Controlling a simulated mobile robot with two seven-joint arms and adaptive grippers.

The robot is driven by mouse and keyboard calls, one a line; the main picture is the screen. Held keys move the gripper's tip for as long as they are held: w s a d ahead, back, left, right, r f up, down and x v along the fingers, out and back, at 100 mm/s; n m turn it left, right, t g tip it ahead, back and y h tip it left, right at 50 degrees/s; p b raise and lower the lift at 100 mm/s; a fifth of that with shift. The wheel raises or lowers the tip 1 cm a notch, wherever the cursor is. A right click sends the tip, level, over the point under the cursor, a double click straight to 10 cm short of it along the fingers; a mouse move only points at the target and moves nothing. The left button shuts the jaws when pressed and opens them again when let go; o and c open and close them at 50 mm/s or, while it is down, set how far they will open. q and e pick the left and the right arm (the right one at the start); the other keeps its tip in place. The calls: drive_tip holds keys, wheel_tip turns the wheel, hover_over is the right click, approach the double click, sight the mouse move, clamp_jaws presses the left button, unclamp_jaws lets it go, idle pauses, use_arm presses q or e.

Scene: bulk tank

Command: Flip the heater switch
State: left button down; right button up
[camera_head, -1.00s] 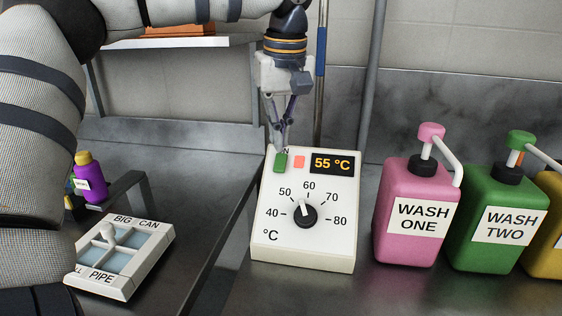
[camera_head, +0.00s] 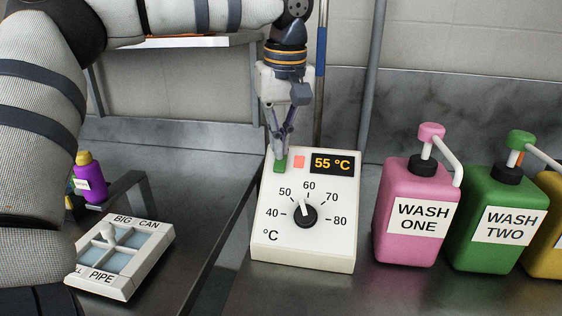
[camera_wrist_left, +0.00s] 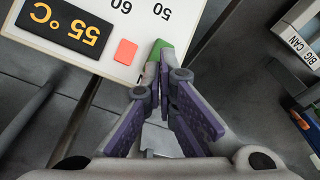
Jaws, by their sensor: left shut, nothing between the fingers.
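The heater control box (camera_head: 265,243) is white and stands on the metal counter. Its display (camera_head: 333,163) reads 55 °C, and its black dial (camera_head: 304,215) points between 50 and 60. The green switch (camera_head: 280,166) is at its upper left, beside a red-orange patch (camera_head: 299,162). My left gripper (camera_head: 281,153) is shut and empty, pointing down with its fingertips at the green switch and covering its upper part. In the left wrist view the fingertips (camera_wrist_left: 160,62) overlap the green switch (camera_wrist_left: 164,47); I cannot tell whether they press it. My right gripper is not in view.
A pink WASH ONE bottle (camera_head: 408,238) and a green WASH TWO bottle (camera_head: 490,245) stand to the right. A BIG CAN/PIPE selector box (camera_head: 147,261) is at lower left, with a purple bottle (camera_head: 91,185) behind it. A vertical pole (camera_head: 371,90) rises behind the control box.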

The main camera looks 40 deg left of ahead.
sight(281, 163)
use_arm(q)
drive_tip(key=shift+f, duration=0.75)
drive_tip(key=shift+r, duration=3.55)
